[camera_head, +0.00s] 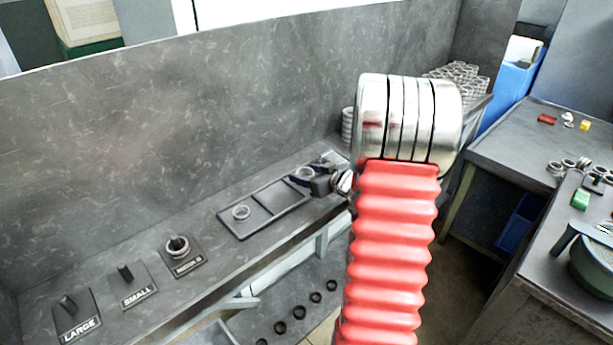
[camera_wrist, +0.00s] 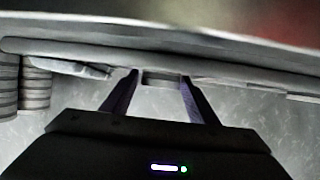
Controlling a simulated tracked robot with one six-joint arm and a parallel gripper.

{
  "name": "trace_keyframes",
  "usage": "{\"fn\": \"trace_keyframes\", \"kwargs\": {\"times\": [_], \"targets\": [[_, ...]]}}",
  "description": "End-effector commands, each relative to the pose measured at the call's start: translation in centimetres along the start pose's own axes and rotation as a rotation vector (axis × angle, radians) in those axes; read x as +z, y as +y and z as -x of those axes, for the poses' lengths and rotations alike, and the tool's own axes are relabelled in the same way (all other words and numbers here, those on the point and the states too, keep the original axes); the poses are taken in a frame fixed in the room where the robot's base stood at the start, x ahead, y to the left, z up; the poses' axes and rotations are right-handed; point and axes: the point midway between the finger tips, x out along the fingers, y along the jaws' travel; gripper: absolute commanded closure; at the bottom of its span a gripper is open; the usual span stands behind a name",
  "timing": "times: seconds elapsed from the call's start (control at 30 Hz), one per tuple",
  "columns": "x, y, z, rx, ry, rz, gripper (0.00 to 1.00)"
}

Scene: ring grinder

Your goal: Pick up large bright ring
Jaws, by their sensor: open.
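My gripper (camera_head: 312,172) is at the right end of the tray on the grey bench, with its purple fingers apart. A bright ring (camera_head: 305,174) shows at the fingers, partly hidden by them. In the wrist view the two fingers (camera_wrist: 161,88) are spread, and a short grey band, apparently the ring's edge (camera_wrist: 162,79), lies between their tips. I cannot tell whether they touch it.
Fixtures labelled LARGE (camera_head: 76,318) and SMALL (camera_head: 133,287) stand at left on the bench; a third fixture (camera_head: 182,256) holds a ring. Stacked rings stand beyond the gripper and at left in the wrist view (camera_wrist: 36,85). A grey panel (camera_head: 180,120) backs the bench.

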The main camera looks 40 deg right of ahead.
Motion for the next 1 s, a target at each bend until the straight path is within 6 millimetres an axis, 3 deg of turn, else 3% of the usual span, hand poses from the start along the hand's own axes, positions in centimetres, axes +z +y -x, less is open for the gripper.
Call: {"fn": "trace_keyframes", "kwargs": {"times": [0.13, 0.63, 1.0], "targets": [[-0.02, -0.05, -0.84, -0.001, 0.000, 0.001, 0.46], [-0.01, 0.01, -0.79, 0.000, 0.000, 0.000, 0.46], [0.01, 0.03, -0.77, 0.001, 0.000, 0.000, 0.72]]}}
